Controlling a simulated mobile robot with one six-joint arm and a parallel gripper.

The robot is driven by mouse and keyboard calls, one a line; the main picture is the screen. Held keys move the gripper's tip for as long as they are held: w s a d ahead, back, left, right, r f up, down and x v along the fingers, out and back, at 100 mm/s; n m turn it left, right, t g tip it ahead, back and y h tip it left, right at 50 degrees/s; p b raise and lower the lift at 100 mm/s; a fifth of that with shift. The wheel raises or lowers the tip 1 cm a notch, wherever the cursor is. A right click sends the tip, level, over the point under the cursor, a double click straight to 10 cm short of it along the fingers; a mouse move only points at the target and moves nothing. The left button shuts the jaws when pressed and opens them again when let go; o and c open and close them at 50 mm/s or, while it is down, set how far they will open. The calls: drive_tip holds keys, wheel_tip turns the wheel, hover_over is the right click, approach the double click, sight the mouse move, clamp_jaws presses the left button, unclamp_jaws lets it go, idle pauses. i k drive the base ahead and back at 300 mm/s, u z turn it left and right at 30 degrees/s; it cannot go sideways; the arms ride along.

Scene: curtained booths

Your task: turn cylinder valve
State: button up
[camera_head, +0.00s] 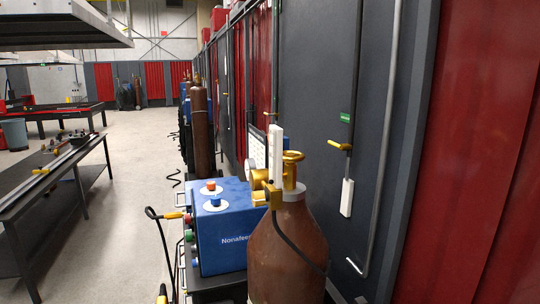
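A brown gas cylinder (287,252) stands upright at the lower middle in the head view. On its top is a brass valve with a round handwheel (293,156). A brass regulator with a gauge (258,180) sits at the left of the valve, and a white upright piece (276,152) rises beside it, partly in front of the valve. A black hose runs down from the regulator over the cylinder. I cannot tell how far the valve is turned. My gripper is not in view.
A blue welding machine (222,226) on a cart stands left of the cylinder. A dark wall panel (335,85) and red curtains (475,160) are close on the right. A long dark table (45,175) is at the left. Concrete floor (135,180) is clear between.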

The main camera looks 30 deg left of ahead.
sight(290, 157)
drive_tip(key=u, duration=0.55)
drive_tip(key=i, duration=0.85)
drive_tip(key=u, duration=0.4)
